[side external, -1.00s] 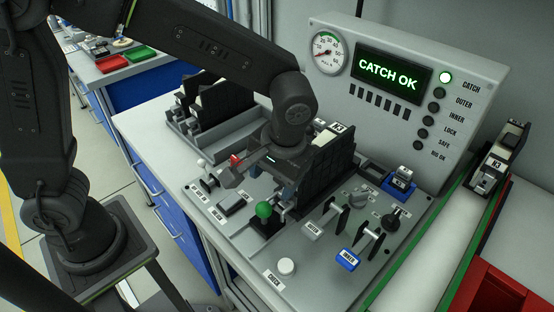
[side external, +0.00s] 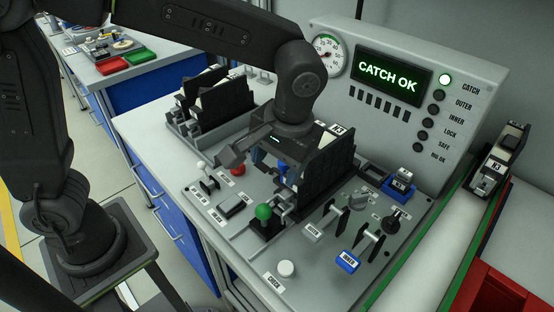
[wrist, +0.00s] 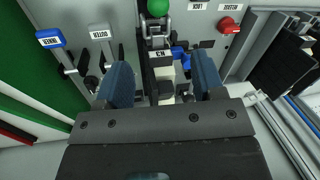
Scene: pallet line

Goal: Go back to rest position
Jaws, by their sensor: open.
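My gripper (side external: 284,172) is over the control panel (side external: 235,232), just left of the black fixture holding the N3 piece (side external: 330,160). In the wrist view its two blue fingers (wrist: 164,85) are apart, with the white N3 part (wrist: 160,57) lying between and below them. I cannot tell whether the fingers touch it. A green ball knob (side external: 263,212) stands in front of the gripper; it also shows at the top of the wrist view (wrist: 158,8). The display (side external: 393,76) reads CATCH OK and the lamp beside CATCH is lit.
A second N3 unit (side external: 492,170) sits on the green-edged rail at right. The space above the panel's front is free.

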